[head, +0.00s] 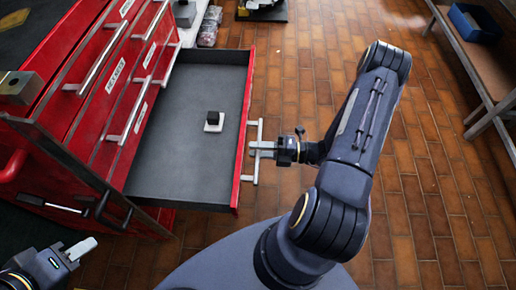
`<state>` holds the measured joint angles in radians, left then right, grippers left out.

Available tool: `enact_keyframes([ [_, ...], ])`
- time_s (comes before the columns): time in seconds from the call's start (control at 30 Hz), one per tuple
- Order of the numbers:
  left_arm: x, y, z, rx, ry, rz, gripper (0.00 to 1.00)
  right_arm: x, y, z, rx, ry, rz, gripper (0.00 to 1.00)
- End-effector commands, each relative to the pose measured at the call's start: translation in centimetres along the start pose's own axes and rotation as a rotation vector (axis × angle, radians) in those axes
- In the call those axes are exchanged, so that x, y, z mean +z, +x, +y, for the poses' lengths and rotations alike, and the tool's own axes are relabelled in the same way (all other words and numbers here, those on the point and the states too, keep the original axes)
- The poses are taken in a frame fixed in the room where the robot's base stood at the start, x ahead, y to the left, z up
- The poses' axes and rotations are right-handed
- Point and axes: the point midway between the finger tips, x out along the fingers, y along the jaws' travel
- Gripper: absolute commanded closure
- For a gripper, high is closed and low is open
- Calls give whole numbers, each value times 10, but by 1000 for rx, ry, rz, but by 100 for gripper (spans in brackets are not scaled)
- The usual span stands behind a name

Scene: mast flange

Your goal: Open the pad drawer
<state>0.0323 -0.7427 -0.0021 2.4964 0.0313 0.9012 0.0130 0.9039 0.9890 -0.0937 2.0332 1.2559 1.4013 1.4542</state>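The drawer (180,165) of the red cabinet stands pulled out far, with a dark grey floor and red walls. A small white pad with a black block on it (214,122) sits inside. The drawer's pale bar handle (255,172) is on its front at the right. My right gripper (259,149) is at the middle of this handle, its fingers closed on the bar. My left gripper (84,248) is at the lower left, below the cabinet and away from the drawer. Its fingertips look pale, and their spacing is unclear.
The red cabinet (62,125) has several shut drawers with bar handles and labels. A bench (478,62) with a blue bin (474,23) stands at the upper right. Objects lie on the floor behind the drawer. The brick-tiled floor (425,165) right of my arm is clear.

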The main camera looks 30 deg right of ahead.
Motion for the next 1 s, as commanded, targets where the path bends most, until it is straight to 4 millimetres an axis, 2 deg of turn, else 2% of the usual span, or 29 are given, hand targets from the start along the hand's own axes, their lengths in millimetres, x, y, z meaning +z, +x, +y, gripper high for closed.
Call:
enact_keyframes([
  [0.3,-3,-6,3,0,0,0,64,1,-50,0,-4,0,-5,65],
  [0.5,-4,-7,3,0,0,0,64,0,-72,0,-2,-1,-1,65],
  [1.0,-4,-7,3,0,0,0,64,0,-76,0,-1,0,-1,65],
])
